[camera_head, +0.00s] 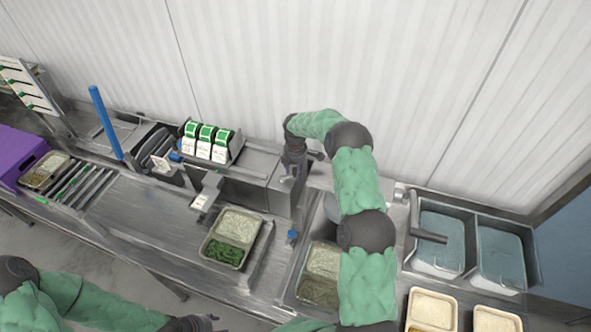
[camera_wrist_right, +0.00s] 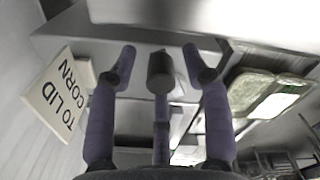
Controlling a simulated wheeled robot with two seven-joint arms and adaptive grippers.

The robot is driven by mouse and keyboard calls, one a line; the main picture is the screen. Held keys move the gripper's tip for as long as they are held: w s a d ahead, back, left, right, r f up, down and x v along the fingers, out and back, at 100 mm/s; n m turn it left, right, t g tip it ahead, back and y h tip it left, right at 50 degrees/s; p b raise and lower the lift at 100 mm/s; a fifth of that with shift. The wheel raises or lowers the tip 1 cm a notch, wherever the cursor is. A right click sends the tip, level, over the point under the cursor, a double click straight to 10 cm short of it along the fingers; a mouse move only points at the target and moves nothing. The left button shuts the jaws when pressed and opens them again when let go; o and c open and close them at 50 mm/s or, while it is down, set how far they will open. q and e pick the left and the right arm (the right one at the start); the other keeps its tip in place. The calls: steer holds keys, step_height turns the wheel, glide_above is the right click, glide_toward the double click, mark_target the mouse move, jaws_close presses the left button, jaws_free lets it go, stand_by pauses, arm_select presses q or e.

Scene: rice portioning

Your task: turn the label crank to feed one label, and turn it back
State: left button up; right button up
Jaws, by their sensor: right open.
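The grey label machine (camera_head: 245,190) stands against the back of the steel bench. My right gripper (camera_head: 293,172) is at its right end, with the arm reaching down from above. In the right wrist view my right gripper (camera_wrist_right: 160,62) is open, its fingers spread apart. A dark round knob (camera_wrist_right: 160,72), apparently the crank's handle, shows between the fingertips; I cannot tell whether they touch it. In the head view the crank is hidden by the gripper. A pale label plate (camera_head: 203,199) juts out at the machine's front. My left gripper (camera_head: 200,322) is at the bottom edge, its jaws unclear.
A tray of rice and greens (camera_head: 222,252) sits in front of the machine. Another filled tray (camera_head: 322,262) lies beside my right arm. Green-and-white packs (camera_head: 205,150) stand behind. A "TO LID CORN" sign (camera_wrist_right: 62,92) shows in the wrist view. Sink basins (camera_head: 440,240) lie right.

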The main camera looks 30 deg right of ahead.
jaws_close()
